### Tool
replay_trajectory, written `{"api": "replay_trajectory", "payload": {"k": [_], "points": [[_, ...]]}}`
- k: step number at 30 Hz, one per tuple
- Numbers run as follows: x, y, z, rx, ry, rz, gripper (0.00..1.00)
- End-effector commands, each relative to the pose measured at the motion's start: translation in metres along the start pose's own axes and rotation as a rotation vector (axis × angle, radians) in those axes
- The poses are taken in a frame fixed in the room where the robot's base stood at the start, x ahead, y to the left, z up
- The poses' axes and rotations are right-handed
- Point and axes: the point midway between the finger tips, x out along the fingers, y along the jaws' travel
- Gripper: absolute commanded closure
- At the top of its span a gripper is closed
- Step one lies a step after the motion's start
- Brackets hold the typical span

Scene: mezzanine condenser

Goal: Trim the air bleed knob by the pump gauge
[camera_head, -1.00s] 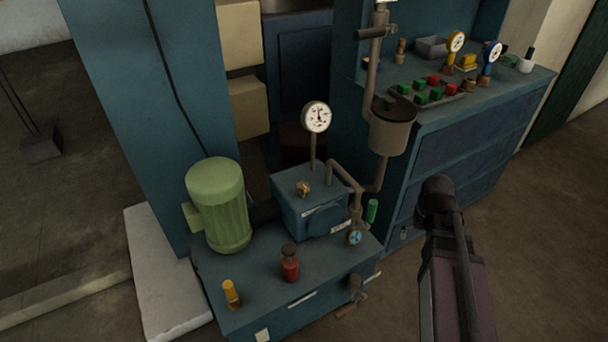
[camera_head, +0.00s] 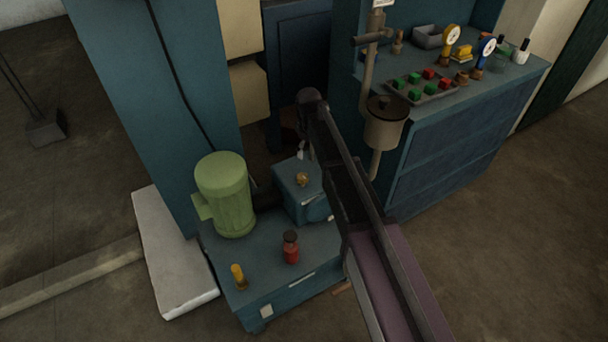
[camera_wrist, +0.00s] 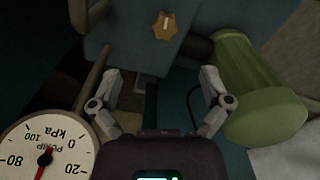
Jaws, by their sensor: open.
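The brass air bleed knob (camera_head: 302,179) sits on top of the blue pump box (camera_head: 291,208). In the wrist view the knob (camera_wrist: 165,26) is star-shaped with a pale bar across it, near the top centre. The white pump gauge (camera_wrist: 48,150) is large and upside down at the lower left of the wrist view; my arm hides it in the head view. My gripper (camera_wrist: 160,78) is open and empty, its fingers spread wide. The knob lies beyond the fingertips, apart from them. In the head view my arm covers most of the gripper.
A green motor (camera_head: 224,196) stands left of the pump box, close to my gripper's right side in the wrist view. A red-filled jar (camera_head: 291,248) and a yellow-topped fitting (camera_head: 239,277) stand on the base. A pipe (camera_wrist: 92,70) rises left of the fingers.

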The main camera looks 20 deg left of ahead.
Motion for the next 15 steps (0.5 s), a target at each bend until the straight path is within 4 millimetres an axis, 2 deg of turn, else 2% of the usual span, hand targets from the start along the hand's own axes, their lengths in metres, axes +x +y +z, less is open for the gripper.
{"api": "replay_trajectory", "payload": {"k": [1, 4, 15], "points": [[-0.0002, -0.0025, -0.0102, -0.021, -0.001, -0.001, 0.02], [-0.0003, -0.0064, -0.0174, -0.043, -0.002, -0.002, 0.02], [-0.0001, -0.008, -0.0184, -0.049, -0.002, -0.002, 0.02]]}}
